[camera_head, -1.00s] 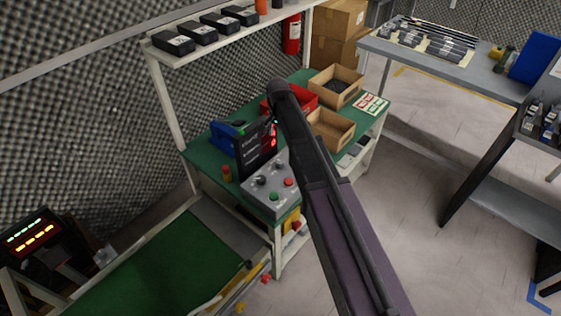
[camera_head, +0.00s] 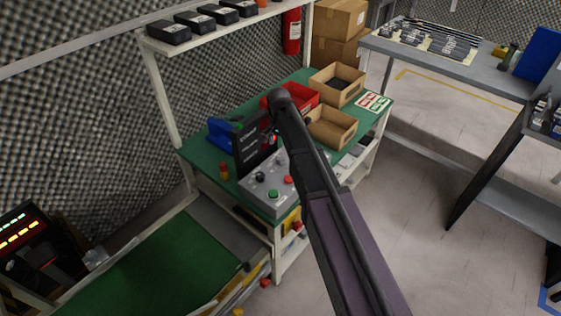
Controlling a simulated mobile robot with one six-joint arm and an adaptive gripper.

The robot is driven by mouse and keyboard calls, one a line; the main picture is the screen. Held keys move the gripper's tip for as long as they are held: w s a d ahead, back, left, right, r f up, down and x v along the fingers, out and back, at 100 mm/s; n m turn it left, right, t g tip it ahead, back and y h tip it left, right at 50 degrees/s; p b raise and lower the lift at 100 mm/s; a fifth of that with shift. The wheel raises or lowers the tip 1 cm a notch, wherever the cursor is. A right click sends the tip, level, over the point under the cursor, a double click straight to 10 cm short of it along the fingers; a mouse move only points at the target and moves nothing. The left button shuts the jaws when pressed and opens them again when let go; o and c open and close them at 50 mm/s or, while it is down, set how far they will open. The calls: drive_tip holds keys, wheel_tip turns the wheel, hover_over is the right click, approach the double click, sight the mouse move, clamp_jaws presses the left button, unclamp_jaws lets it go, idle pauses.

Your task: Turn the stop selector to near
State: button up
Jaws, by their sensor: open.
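A grey control box (camera_head: 264,203) sits at the front edge of the green bench. Its sloped top carries dark knobs, one of them a round knob (camera_head: 260,177), with a green button (camera_head: 273,194) and a red button (camera_head: 289,180) in front. I cannot tell which knob is the stop selector, or read any labels or pointer positions. A dark display panel (camera_head: 250,150) stands upright behind the box. My arm rises from the lower right and covers the right side of the box and part of the display. My gripper is hidden behind the arm.
On the green bench (camera_head: 205,158) are a blue bin (camera_head: 221,130), a red bin (camera_head: 302,94) and two cardboard trays (camera_head: 333,136). A red-and-yellow piece (camera_head: 223,172) stands left of the box. A shelf with black boxes (camera_head: 168,32) hangs above.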

sight(280, 157)
drive_tip(key=shift+f+b, duration=2.95)
drive_tip(key=shift+f, duration=0.3)
clamp_jaws()
